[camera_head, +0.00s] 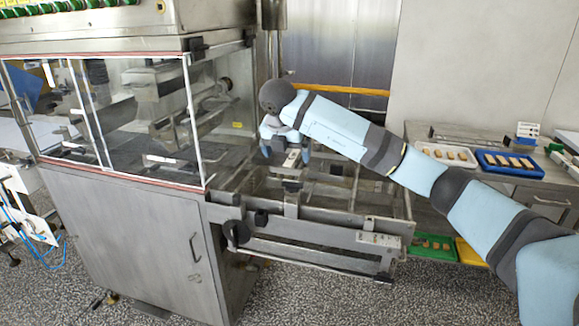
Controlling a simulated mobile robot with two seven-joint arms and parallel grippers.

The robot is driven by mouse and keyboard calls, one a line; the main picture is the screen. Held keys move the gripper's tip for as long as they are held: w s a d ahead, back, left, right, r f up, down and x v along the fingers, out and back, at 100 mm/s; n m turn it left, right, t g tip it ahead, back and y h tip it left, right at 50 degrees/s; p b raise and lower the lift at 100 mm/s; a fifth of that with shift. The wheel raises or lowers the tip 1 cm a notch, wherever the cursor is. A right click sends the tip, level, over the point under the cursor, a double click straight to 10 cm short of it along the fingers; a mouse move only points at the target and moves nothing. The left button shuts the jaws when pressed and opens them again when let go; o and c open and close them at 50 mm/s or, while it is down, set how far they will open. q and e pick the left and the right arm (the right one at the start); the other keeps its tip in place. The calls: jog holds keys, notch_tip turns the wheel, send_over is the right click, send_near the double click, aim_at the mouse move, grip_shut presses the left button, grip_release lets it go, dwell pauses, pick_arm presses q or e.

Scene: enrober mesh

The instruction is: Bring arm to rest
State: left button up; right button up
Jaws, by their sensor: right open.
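My right arm comes in from the right edge, light blue with dark grey joints, and reaches across to the middle of the picture. My right gripper (286,153) hangs at its end, pointing down with its fingers apart. It is over the open metal frame (345,200) of the enrober's outlet. I see nothing held between the fingers. Whether they touch the frame, I cannot tell. My left gripper and arm are not in view.
The enrober cabinet (130,245) with clear panels fills the left. At the right, a side table (545,190) holds a white tray (425,147) and a blue tray (484,166) with several pieces each. Green (418,251) and yellow (466,255) trays sit lower. Speckled floor shows in front.

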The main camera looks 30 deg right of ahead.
jog(key=shift+v, duration=1)
